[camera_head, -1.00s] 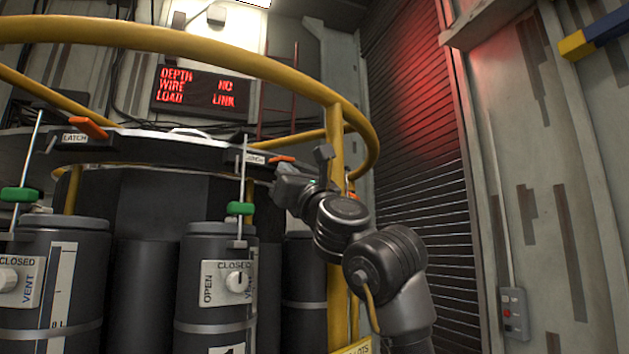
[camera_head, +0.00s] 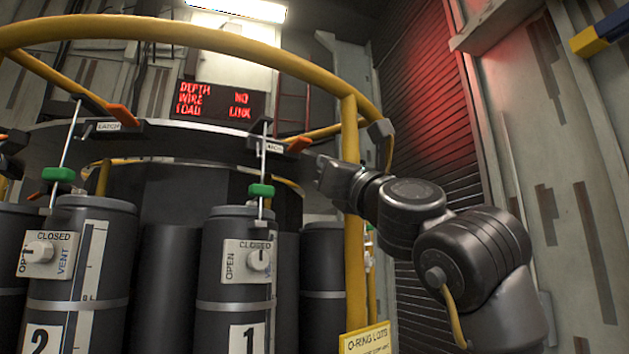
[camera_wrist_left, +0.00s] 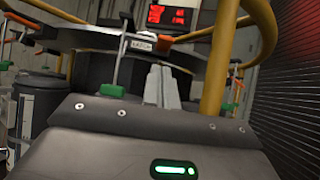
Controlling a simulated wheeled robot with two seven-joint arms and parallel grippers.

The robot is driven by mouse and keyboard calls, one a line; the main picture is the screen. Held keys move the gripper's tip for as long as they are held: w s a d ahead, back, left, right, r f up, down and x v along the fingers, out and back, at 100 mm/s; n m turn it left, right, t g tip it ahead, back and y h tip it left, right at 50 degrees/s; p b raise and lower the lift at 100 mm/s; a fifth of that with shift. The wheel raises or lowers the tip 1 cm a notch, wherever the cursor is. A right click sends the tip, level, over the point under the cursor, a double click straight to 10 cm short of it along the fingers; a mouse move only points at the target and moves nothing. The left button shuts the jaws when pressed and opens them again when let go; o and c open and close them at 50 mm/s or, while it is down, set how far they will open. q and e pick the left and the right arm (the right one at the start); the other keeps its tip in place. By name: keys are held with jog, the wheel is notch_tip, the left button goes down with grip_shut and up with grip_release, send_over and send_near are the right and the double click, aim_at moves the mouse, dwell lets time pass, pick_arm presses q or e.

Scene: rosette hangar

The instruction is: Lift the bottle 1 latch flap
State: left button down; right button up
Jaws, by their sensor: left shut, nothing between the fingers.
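The bottle 1 latch flap (camera_head: 300,144) is a small orange tab at the right end of a white label on the dark ring, above bottle 1 (camera_head: 222,258). It also shows in the left wrist view (camera_wrist_left: 190,35). A rod with a green piece (camera_head: 261,190) hangs beside it. My left gripper (camera_head: 325,174) appears low and right of the flap in the head view, its arm crossing from the right. In the wrist view its two pale fingers (camera_wrist_left: 162,72) are together, empty, with tips below the flap. A gap shows in the picture; its depth is unclear. My right gripper is not seen.
A yellow post (camera_head: 352,210) stands close beside my left gripper, under a curved yellow rail (camera_head: 200,42). Bottle 2 (camera_head: 72,285) with its orange flap (camera_head: 122,115) is to the left. A red-lit display (camera_head: 220,100) hangs behind. A sign (camera_head: 367,340) sits low on the post.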

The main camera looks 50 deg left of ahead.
pick_arm(q)
jog(key=shift+s+d+f, duration=0.15)
jog(key=shift+d, duration=1.05)
